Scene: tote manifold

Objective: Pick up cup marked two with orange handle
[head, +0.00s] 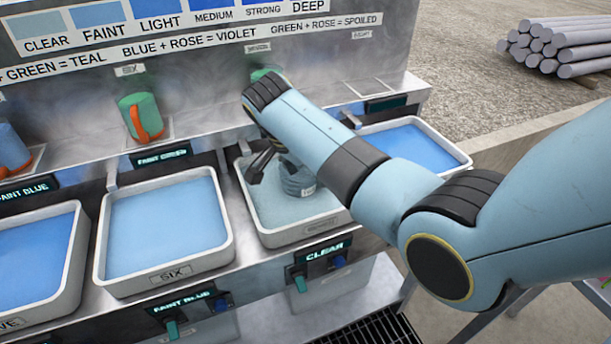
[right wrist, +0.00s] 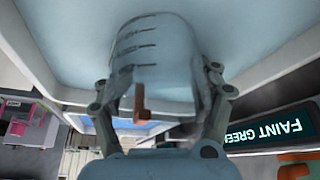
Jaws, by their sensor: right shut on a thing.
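My right gripper (head: 262,165) is shut on a clear cup (head: 298,181) over the clear-liquid tray (head: 290,236). The cup carries a small pale label that I cannot read, so its number is unclear. In the right wrist view, the cup (right wrist: 152,62) sits between both fingers of the right gripper (right wrist: 160,90), with dark level lines on its side and an orange-brown handle (right wrist: 140,104). A green cup with an orange handle (head: 141,115) stands on the shelf under the SIX label. A blue cup with an orange handle (head: 12,150) stands at the left edge. My left gripper is out of view.
Blue-liquid trays stand on both sides: one marked SIX (head: 165,272), one at far left (head: 35,308) and one at right (head: 456,151). A green object (head: 264,73) is partly hidden behind my right arm. A colour-rule board (head: 200,30) stands behind. Switches line the front panel.

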